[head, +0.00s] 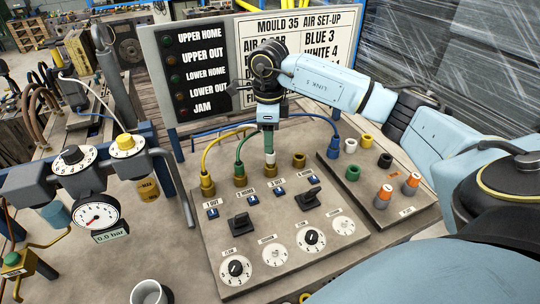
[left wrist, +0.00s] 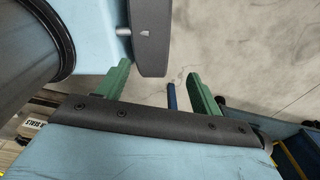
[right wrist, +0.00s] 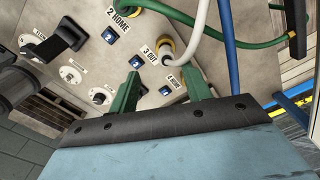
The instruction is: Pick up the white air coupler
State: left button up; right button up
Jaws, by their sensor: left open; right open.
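The white air coupler (head: 269,149) stands upright in a brass port on the sloped panel, directly below my right gripper (head: 268,133). In the right wrist view, the coupler's white hose (right wrist: 190,35) runs down to a port with a yellowish collar, above and beyond the fingertips. My right gripper (right wrist: 163,88) is open, its green fingers apart, with nothing held; I cannot tell whether they touch the coupler. My left gripper (left wrist: 162,88) is open and empty in the left wrist view, out of the head view.
A green coupler (head: 240,172) and yellow coupler (head: 207,181) stand left of the white one. An empty brass port (head: 299,160) is to its right, then a blue coupler (head: 334,146). A small board (head: 400,200) holds coloured rings. Black switches (head: 241,225) sit in front. A sign stands behind.

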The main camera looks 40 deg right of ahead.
aim_at(271, 159)
jog(key=shift+w+f, duration=0.1)
jog(key=shift+f, duration=0.65)
jog(key=f, duration=0.2)
jog(key=d+f, duration=0.1)
jog(key=f, duration=0.1)
jog(key=shift+f, duration=0.85)
jog(key=shift+c, duration=0.7)
pick_arm(q)
jog(key=shift+w, duration=0.75)
pick_arm(e)
grip_shut()
